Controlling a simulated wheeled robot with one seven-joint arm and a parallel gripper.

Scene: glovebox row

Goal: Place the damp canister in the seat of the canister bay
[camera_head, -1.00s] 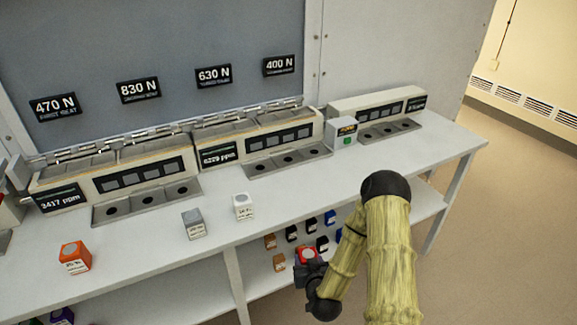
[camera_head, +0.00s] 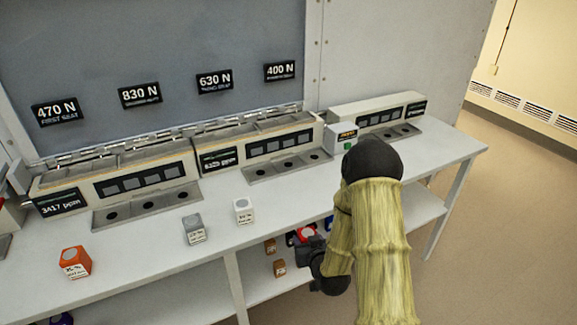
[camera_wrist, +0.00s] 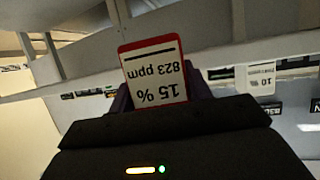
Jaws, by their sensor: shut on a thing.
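My gripper (camera_head: 312,250) is shut on a red canister (camera_head: 303,235), in front of the bench's front edge. In the wrist view the red canister (camera_wrist: 154,72) fills the jaws (camera_wrist: 155,98); its white label shows upside down and reads 15 % and 823 ppm. In the head view my arm and gripper hide part of it. Bays with dark round seats stand along the back of the bench: a left one (camera_head: 150,203), a middle one (camera_head: 290,167) and a right one (camera_head: 397,132). The frames do not show which is the canister bay.
An orange canister (camera_head: 75,262), a grey one (camera_head: 194,229) and a white one (camera_head: 243,210) stand on the bench (camera_head: 140,245). A small box with a green button (camera_head: 342,137) stands between the middle and right bays. Smaller canisters sit on the lower shelf (camera_head: 262,286).

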